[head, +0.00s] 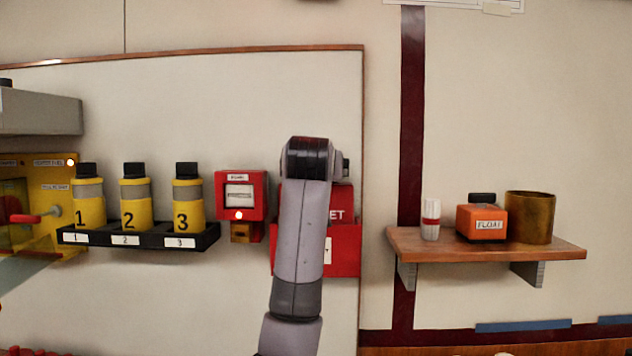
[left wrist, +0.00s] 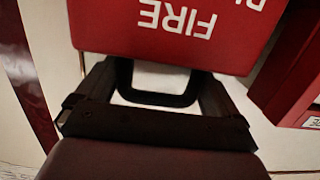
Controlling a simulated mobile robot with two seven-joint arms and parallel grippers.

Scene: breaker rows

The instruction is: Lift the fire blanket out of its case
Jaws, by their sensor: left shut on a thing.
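The fire blanket is a red pack with white lettering (head: 341,205), partly behind my left arm in the head view. Its face with "FIRE" fills the top of the left wrist view (left wrist: 150,38), upside down. Its lower part is hidden behind the front of the red case (head: 345,255), which hangs on the wall panel. A black loop handle (left wrist: 155,97) sticks out of the pack's edge. My left gripper (left wrist: 155,85) is shut on this handle; its fingers show either side of it. In the head view my arm hides the grip. My right gripper is not in view.
Left of the case is a red alarm box (head: 240,195) with a lit lamp. Farther left, yellow numbered bottles stand in a black rack (head: 140,238). To the right, a wooden shelf (head: 560,250) holds a small bottle, an orange float box and a brass cup.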

